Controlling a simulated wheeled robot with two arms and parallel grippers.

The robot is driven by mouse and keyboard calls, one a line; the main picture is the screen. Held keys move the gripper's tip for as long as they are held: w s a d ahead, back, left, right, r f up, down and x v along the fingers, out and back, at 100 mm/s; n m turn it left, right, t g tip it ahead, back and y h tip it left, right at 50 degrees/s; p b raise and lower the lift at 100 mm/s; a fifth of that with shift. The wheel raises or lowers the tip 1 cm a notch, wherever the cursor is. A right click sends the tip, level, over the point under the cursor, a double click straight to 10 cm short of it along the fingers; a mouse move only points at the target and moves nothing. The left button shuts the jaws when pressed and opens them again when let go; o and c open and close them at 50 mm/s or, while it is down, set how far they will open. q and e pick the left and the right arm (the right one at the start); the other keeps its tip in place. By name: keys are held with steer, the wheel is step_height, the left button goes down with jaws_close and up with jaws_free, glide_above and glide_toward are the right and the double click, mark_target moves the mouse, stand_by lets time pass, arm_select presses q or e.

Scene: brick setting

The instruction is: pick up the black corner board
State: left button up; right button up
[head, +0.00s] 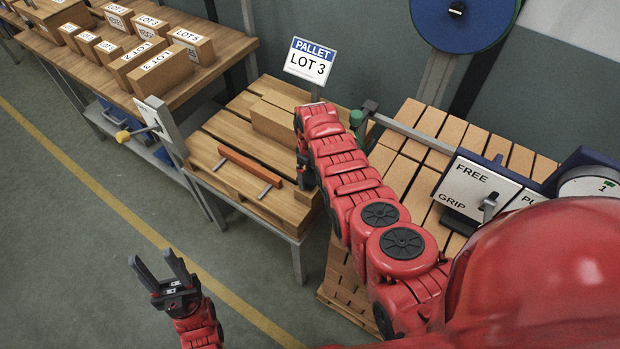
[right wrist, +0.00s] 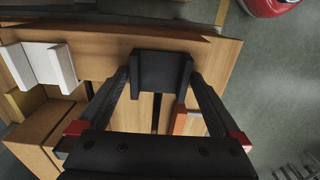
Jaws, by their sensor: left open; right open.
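The black corner board (right wrist: 160,73) shows in the right wrist view at the edge of the wooden table, between my right fingertips. My right gripper (right wrist: 158,78) is open, with one finger on each side of the board; I cannot tell whether they touch it. In the head view, my right gripper (head: 304,172) is at the right side of the pallet table, and my red arm hides most of that spot. My left gripper (head: 172,270) is open and empty above the floor, at the lower left of the head view.
The pallet (head: 225,155) on its table carries a cardboard box (head: 273,124) and a reddish-brown bar (head: 250,166). A white angled piece (right wrist: 50,66) lies left of the board. Boxes fill the bench (head: 225,45) behind. A stacked pallet and control panel (head: 470,190) stand right. Floor at left is clear.

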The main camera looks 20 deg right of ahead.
steer(key=c, duration=1.1)
steer(key=shift+r, duration=0.1)
steer(key=shift+c, duration=0.2)
